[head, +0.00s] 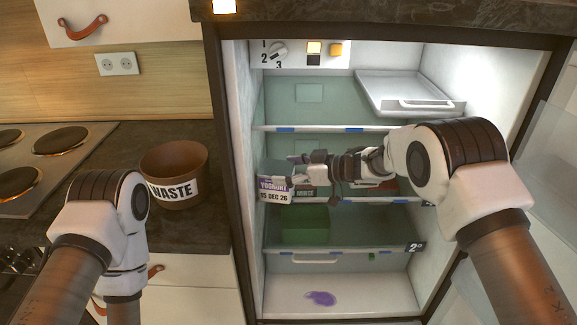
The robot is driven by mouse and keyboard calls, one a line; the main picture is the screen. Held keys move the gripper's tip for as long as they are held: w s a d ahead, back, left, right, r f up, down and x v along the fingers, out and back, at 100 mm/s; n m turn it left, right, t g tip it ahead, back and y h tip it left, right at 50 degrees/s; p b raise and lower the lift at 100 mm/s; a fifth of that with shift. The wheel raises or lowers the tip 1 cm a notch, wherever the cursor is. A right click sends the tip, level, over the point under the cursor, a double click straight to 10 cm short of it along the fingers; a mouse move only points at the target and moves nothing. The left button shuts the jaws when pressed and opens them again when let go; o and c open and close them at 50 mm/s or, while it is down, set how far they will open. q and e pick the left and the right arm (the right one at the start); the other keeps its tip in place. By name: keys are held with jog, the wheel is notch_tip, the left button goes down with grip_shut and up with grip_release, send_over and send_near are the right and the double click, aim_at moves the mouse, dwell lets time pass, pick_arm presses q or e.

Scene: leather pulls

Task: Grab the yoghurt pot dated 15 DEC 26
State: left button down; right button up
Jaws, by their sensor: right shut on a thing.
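A yoghurt pot (274,187) with a purple band and a white date label is at the left of the fridge's middle shelf. The label reads YOGHURT and a date ending in 5 DEC 26; its first digit is too small to be sure of. My right gripper (292,168) reaches in from the right and is shut on this pot; the fingers are small and partly hidden. Other packs (305,191) show behind and to the right of the pot, partly covered by my right arm. My left gripper is out of view; only my left arm shows.
The open fridge has shelf edges (285,129) above and a drawer (345,250) holding a green box (305,224) below. A white tray (410,92) is at upper right. A brown WASTE bin (174,165) stands on the counter, left.

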jog(key=shift+s, duration=0.45)
jog(key=o, duration=1.2)
jog(key=shift+w+f, duration=0.1)
jog(key=shift+f, duration=0.05)
jog(key=shift+o, duration=0.2)
jog(key=shift+d, duration=0.1)
jog(key=v, duration=1.1)
jog(key=shift+d, duration=0.35)
